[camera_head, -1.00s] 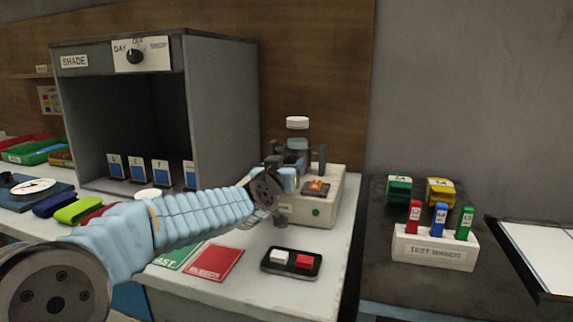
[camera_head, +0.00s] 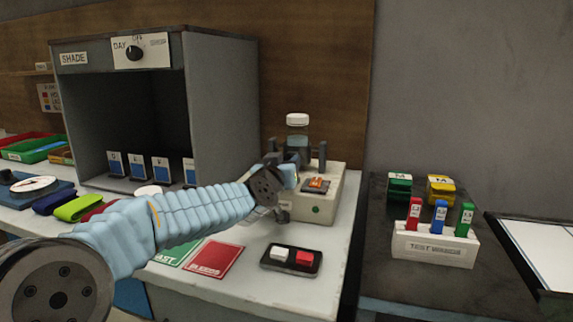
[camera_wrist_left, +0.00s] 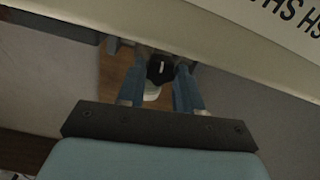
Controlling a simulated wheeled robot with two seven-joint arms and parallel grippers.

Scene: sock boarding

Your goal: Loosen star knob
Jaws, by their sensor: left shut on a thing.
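The star knob (camera_wrist_left: 161,68) shows in the left wrist view as a dark knob with a white mark, between the two blue-grey fingers of my left gripper (camera_wrist_left: 160,82). The fingers are shut on it from both sides. In the head view my left gripper (camera_head: 294,171) is at the left side of the beige machine (camera_head: 325,200), and my wrist and arm hide the knob there. My right gripper is in neither view.
A clear jar with a white cap (camera_head: 297,120) stands at the machine's back. The grey shade booth (camera_head: 222,100) stands left. A test wands block (camera_head: 435,246) sits right.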

